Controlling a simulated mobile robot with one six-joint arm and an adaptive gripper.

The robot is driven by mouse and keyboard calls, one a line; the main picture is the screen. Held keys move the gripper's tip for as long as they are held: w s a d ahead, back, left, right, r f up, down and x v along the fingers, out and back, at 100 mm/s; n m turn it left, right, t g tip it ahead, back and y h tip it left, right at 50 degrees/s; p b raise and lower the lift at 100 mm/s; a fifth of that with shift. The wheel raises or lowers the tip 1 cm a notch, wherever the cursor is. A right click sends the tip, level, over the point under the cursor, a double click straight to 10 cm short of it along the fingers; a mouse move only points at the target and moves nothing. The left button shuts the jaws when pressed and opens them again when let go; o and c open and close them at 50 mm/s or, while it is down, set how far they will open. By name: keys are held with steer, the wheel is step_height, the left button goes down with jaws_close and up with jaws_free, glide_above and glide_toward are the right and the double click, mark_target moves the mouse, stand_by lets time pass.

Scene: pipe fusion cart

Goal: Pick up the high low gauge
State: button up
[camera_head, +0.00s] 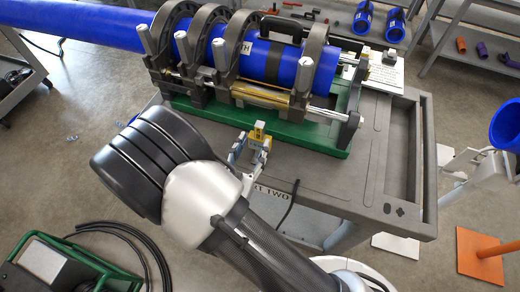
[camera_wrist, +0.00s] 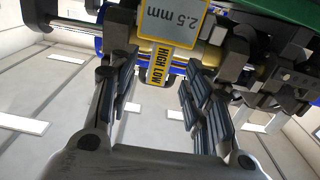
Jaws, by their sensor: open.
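The high low gauge (camera_wrist: 161,62) shows in the wrist view as a yellow "HIGH LOW" tag below a grey, yellow-edged plate marked "2.5 mm". Its yellow part is small in the head view (camera_head: 257,131), at the front edge of the green base. My gripper (camera_wrist: 163,88) is open, with one finger on each side of the tag in the picture. Gaps show between tag and fingers. In the head view my gripper (camera_head: 250,152) is at the cart's near edge, partly hidden by my arm. I cannot tell how deep the gauge sits between the fingers.
A fusion machine with dark clamps (camera_head: 229,65) holds a long blue pipe (camera_head: 100,27) just behind the gauge. Its green base (camera_head: 290,136) sits on the grey cart (camera_head: 350,185). The cart's right side is mostly bare. A green-framed box (camera_head: 60,265) stands on the floor, lower left.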

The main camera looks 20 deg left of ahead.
mark_target(258, 135)
steer(key=w, duration=0.6)
steer(key=shift+d+b, duration=0.25)
steer(key=shift+b, duration=0.15)
steer(key=shift+c, duration=0.6)
jaws_close()
